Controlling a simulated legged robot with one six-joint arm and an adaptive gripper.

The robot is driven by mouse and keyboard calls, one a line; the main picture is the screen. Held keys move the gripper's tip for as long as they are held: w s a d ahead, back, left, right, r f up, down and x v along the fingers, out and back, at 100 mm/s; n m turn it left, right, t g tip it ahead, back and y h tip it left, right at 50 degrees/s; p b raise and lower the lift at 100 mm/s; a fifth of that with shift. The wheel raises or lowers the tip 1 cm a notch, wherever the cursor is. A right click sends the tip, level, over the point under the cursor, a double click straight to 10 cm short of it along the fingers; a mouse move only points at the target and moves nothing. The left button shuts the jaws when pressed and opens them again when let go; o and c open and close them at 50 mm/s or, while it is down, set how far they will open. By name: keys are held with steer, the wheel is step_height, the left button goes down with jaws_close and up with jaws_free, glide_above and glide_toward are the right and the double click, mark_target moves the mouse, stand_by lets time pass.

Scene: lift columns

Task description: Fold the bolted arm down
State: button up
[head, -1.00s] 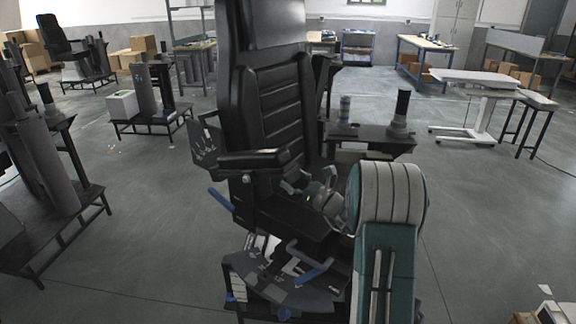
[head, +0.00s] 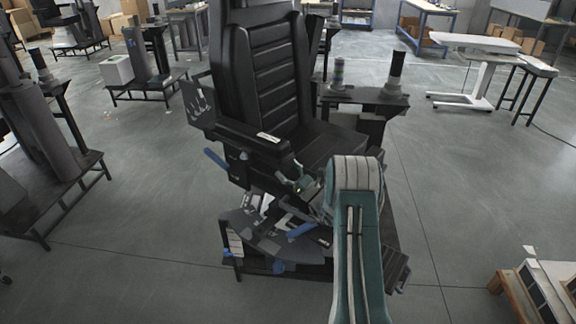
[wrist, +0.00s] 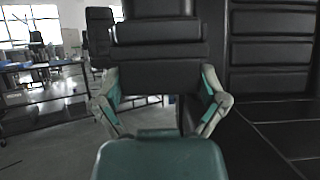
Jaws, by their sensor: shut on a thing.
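A black chair (head: 268,75) stands in front of me with its tall backrest up. Its bolted arm, a black padded armrest (head: 245,138), sticks forward on the left side of the seat and carries a small pale label. My gripper (head: 303,184) is at the front end of this armrest, partly hidden by my own arm. In the wrist view my gripper (wrist: 160,78) has one finger on each side of a black padded block, the armrest's end (wrist: 158,80), and is shut on it. The fingertips' contact is partly hidden.
Blue handles (head: 215,158) stick out at the chair's side and base. A dark side table (head: 360,97) with cylinders stands behind the seat at right. Dark racks (head: 45,190) stand left, and a wooden crate (head: 535,290) lies at lower right. Floor between is clear.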

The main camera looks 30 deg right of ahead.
steer(key=shift+f, duration=0.6)
steer(key=o, duration=1)
steer(key=shift+d, duration=0.1)
steer(key=shift+r, duration=0.1)
steer(key=v, duration=1.2)
steer(key=shift+w, duration=0.1)
